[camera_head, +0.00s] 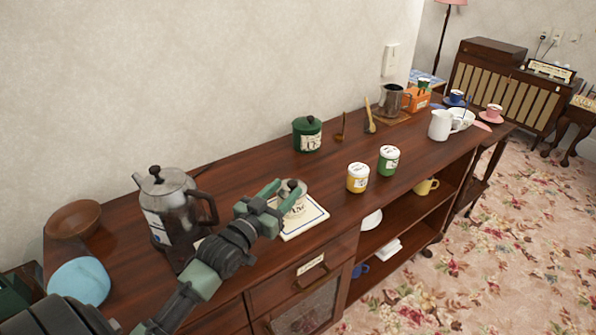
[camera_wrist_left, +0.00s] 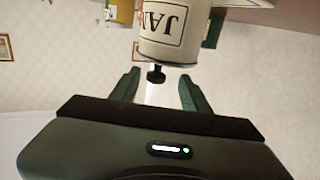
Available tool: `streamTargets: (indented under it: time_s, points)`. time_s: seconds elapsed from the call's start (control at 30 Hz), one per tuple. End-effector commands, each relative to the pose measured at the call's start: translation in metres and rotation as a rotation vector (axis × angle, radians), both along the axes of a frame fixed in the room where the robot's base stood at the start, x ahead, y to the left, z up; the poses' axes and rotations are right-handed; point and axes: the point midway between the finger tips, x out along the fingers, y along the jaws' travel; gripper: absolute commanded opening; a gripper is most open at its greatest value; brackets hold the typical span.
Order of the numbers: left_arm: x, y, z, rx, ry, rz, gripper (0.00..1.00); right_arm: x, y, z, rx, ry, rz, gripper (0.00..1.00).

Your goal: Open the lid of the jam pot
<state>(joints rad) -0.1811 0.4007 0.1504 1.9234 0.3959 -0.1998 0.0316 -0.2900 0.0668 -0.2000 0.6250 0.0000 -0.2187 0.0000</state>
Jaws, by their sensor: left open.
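The jam pot (camera_head: 298,204) is a small cream pot with a dark-lettered label, standing on a white, dark-edged mat (camera_head: 306,222) on the sideboard. In the left wrist view the jam pot (camera_wrist_left: 168,30) appears upside down, with its lid's dark knob (camera_wrist_left: 156,76) between the fingers. My left gripper (camera_head: 285,194) is open at the pot's lid, its fingers either side of the knob. The left wrist view shows the open fingers (camera_wrist_left: 158,84) apart from the knob. The gripper partly hides the pot in the head view. My right gripper is not in view.
A metal coffee pot (camera_head: 172,205) stands close left of my gripper. A green pot (camera_head: 307,135) is behind. Yellow (camera_head: 357,178) and green (camera_head: 388,160) canisters stand to the right. A wooden bowl (camera_head: 73,219) is far left. The sideboard (camera_head: 250,165) has bare wood behind the jam pot.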

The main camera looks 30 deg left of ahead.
Motion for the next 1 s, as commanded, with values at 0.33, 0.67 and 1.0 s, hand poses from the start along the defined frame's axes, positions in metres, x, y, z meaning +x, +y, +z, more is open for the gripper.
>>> streamTargets:
  time_s: [0.33,0.67,1.0]
  points:
    - [0.055,-0.001,0.002,0.0,-0.001,-0.001,0.46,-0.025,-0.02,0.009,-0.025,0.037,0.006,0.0]
    - [0.069,-0.001,0.0,0.001,0.001,-0.002,0.46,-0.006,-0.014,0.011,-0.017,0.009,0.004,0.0]
    - [0.068,-0.001,0.0,0.001,0.001,-0.002,0.0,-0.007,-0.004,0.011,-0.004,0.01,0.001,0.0]
